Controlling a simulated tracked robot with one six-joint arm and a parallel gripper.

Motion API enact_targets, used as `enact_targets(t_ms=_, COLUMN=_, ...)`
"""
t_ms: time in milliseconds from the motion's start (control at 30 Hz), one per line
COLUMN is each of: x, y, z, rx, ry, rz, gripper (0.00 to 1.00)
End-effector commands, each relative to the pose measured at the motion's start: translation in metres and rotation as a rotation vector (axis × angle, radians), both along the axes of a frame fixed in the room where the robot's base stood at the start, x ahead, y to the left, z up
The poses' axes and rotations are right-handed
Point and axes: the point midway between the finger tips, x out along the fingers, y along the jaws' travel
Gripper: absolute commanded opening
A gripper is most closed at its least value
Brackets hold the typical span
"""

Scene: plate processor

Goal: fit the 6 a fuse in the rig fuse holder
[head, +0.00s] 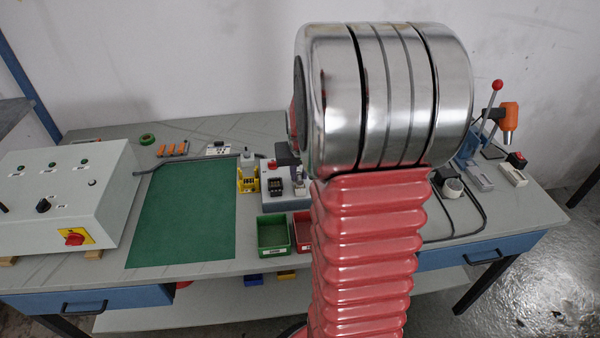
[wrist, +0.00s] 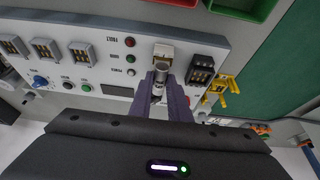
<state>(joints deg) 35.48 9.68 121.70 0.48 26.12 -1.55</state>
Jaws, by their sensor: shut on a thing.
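My gripper (wrist: 160,80) is shut on a small pale cylindrical fuse (wrist: 160,73), with one dark finger on each side of it. No rating can be read on the fuse. The beige fuse holder (wrist: 163,52) on the light grey rig (wrist: 112,60) is just beyond the fingertips, in line with the fuse. I cannot tell whether the fuse touches the holder. In the head view the rig (head: 296,200) stands at the table's middle. My arm hides part of it, and only a dark part of my gripper (head: 288,156) shows there.
A black terminal block (wrist: 204,72) and a yellow stand (wrist: 230,90) are close to the right of the holder. Indicator lamps (wrist: 130,58) are at its left. Green (head: 272,236) and red (head: 303,232) bins stand in front of the rig. The green mat (head: 185,215) is clear.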

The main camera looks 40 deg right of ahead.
Motion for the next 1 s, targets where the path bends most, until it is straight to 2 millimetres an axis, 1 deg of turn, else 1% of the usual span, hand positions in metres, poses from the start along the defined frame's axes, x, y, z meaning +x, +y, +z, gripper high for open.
enact_targets(t_ms=367, x=0.0001, y=0.0001, z=-0.0003, rx=0.000, ry=0.000, rz=0.000, gripper=0.00)
enact_targets(t_ms=1000, x=0.0002, y=0.0000, z=-0.0090, rx=0.000, ry=0.000, rz=0.000, gripper=0.00)
